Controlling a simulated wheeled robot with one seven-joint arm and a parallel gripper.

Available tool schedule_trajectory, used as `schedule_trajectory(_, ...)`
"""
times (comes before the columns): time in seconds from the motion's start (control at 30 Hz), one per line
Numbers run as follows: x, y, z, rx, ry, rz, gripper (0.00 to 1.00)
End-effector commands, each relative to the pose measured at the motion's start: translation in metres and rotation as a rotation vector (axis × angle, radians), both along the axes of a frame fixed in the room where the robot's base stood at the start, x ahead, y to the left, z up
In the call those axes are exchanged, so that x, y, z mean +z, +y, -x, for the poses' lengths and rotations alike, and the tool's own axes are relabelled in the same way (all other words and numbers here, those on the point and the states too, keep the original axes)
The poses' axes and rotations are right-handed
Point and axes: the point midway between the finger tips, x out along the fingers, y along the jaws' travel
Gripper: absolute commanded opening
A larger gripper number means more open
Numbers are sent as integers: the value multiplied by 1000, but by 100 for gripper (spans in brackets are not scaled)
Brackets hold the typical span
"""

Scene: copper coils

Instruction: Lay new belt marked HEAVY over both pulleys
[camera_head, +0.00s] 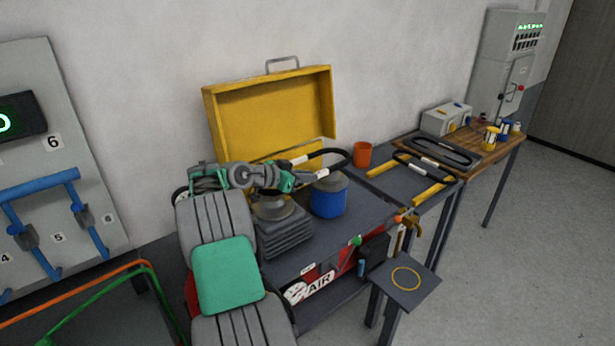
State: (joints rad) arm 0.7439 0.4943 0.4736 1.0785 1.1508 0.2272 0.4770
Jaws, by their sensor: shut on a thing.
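My gripper (291,177) is shut on a black belt loop (341,151) with white tags, held in the air at the end of my grey and green arm. The writing on the tags is too small to read. The belt's far end hangs over or in front of a blue drum with a grey round top (330,181), which looks like one pulley. A grey round disc (272,209) on a dark ribbed block, apparently the other pulley, is below my gripper. I cannot tell whether the belt touches either one.
An open yellow case (272,112) stands behind. An orange cup (362,155) is to the right. Other black loops (424,168) lie near yellow bars on the dark table (396,192). A small stand with a yellow ring (407,279) is in front. Open floor lies right.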

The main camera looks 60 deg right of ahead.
Motion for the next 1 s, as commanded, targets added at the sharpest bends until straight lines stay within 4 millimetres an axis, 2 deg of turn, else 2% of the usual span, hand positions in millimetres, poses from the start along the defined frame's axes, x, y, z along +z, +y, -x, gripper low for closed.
schedule_trajectory(0.1,-2,0,0,1,-1,1,0)
schedule_trajectory(0.3,-21,3,-2,1,-2,3,0)
schedule_trajectory(0.53,-19,4,-2,0,-1,3,0)
schedule_trajectory(1.0,-45,4,-2,-1,-1,3,0)
